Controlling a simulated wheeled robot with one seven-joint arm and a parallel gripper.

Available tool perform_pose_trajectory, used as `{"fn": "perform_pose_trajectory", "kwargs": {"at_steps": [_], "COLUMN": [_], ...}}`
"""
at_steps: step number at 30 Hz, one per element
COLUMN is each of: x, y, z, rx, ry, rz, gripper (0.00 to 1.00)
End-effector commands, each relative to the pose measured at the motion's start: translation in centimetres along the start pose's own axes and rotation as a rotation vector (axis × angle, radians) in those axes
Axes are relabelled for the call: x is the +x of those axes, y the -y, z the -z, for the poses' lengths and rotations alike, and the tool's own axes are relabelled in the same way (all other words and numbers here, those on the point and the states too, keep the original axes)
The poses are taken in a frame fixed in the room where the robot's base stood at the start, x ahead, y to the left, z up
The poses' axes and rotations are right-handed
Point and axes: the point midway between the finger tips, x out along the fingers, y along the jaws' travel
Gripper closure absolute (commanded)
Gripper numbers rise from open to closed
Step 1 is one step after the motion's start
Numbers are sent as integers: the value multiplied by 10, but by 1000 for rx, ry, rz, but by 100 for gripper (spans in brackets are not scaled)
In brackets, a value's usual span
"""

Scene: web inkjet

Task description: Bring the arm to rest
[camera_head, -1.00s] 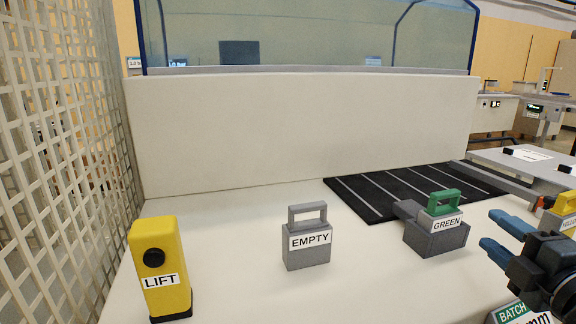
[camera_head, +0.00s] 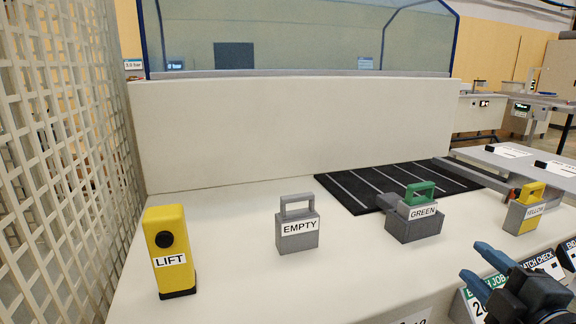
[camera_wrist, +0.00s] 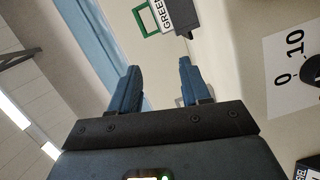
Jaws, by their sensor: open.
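My gripper (camera_head: 482,268) is at the lower right in the head view, with blue fingers over the front part of the white worktop (camera_head: 240,285). In the wrist view, the two blue fingers (camera_wrist: 157,88) stand apart with nothing between them. The green-handled block labelled GREEN (camera_head: 413,222) sits on the worktop beyond my gripper, apart from it. It also shows at the top of the wrist view (camera_wrist: 172,14). The rest of my arm is mostly out of view.
A grey EMPTY block (camera_head: 298,232), a yellow LIFT post (camera_head: 169,250) and a YELLOW block (camera_head: 525,212) stand on the worktop. A black striped mat (camera_head: 345,195) lies behind. A white lattice (camera_head: 65,150) bounds the left. Label signs (camera_head: 545,262) line the front right.

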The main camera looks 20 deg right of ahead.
Motion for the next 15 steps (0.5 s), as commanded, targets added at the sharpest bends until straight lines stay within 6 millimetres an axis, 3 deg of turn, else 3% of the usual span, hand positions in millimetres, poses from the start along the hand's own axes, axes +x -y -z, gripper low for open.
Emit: {"fn": "perform_pose_trajectory", "kwargs": {"at_steps": [8,15], "x": [-41,-113], "y": [35,67], "z": [24,54], "rx": [235,544], "ry": [28,60], "rz": [55,115], "gripper": [53,53]}}
